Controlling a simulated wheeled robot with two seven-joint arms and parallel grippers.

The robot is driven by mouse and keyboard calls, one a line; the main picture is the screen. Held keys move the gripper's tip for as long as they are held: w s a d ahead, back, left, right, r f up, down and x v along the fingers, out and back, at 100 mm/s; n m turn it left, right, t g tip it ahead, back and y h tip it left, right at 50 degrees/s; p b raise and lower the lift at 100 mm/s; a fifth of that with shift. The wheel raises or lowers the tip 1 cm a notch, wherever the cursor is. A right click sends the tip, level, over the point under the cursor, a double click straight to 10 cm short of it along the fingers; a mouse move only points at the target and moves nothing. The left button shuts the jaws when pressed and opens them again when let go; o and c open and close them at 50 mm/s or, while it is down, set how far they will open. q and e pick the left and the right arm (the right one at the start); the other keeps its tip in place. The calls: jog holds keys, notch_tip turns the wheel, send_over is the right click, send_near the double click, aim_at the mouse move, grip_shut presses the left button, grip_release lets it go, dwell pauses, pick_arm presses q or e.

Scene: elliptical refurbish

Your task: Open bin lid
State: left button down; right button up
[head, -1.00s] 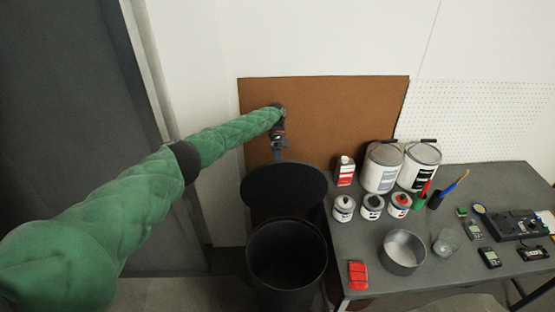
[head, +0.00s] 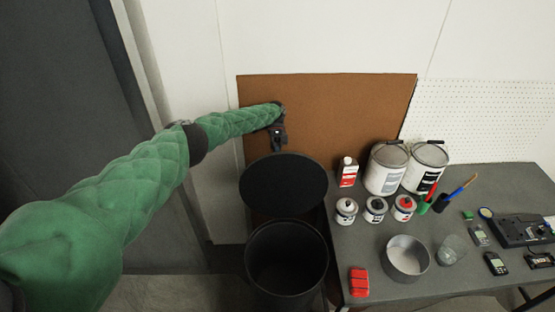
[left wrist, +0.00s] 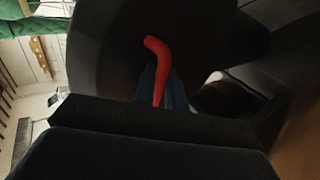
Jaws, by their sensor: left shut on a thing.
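The black bin (head: 287,265) stands on the floor left of the table, its mouth uncovered. Its round black lid (head: 284,184) is raised and tilted up at the back of the bin, with a gap above the rim. My left gripper (head: 278,148) is at the lid's top far edge. In the left wrist view, the gripper's bluish fingers (left wrist: 162,86) are shut on a red curved handle (left wrist: 158,60) against the dark lid (left wrist: 105,50). The exact contact is dim and partly hidden. My right gripper is in neither view.
A grey table (head: 350,228) on the right holds paint cans (head: 385,169), small bottles, a metal bowl (head: 407,258), a red block (head: 359,282) and several devices. A brown board (head: 330,110) stands against the wall behind the lid. A dark panel (head: 50,100) is at left.

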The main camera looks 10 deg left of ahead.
pick_arm(q)
jog(key=shift+s+a+f, duration=0.1)
jog(key=shift+s+f, duration=0.1)
jog(key=shift+f, duration=0.3)
jog(key=c, duration=1.5)
grip_release()
jog(key=shift+o, duration=0.2)
jog(key=shift+w, duration=0.15)
jog(key=shift+r, duration=0.1)
jog(key=shift+r, duration=0.1)
jog(key=shift+r, duration=0.1)
